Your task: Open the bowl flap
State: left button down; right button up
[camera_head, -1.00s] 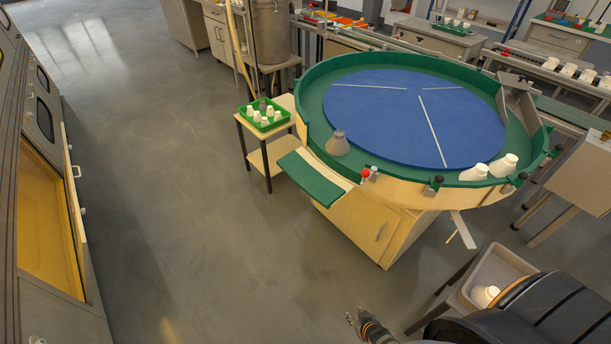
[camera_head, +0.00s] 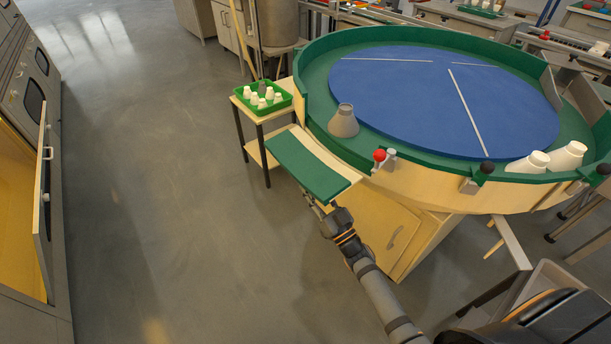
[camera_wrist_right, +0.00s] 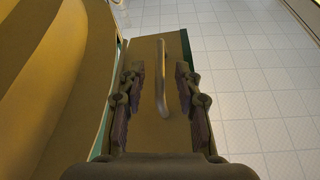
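The bowl flap (camera_head: 308,167) is a flat green-topped board sticking out from the left front rim of the big round bowl (camera_head: 420,175). My right gripper (camera_head: 312,203) is at the flap's outer front edge, low beside it; its fingertips are partly hidden there. In the right wrist view a pale bar handle (camera_wrist_right: 161,78) stands on a wooden panel (camera_wrist_right: 150,128) with a green edge. The right gripper (camera_wrist_right: 159,80) is open, with one finger on each side of the handle and gaps visible. My left gripper is not in view.
A green tray of white bottles (camera_head: 263,101) stands on a small side table (camera_head: 281,122) left of the bowl. A grey cone (camera_head: 343,121) and white bottles (camera_head: 566,156) sit in the bowl. A red knob (camera_head: 379,155) is by the flap. Open floor lies left.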

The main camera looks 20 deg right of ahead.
aim_at(305, 175)
jog(key=x, duration=0.4)
jog(key=shift+w+a, duration=0.1)
jog(key=shift+w, duration=0.15)
jog(key=shift+r, duration=0.1)
grip_shut()
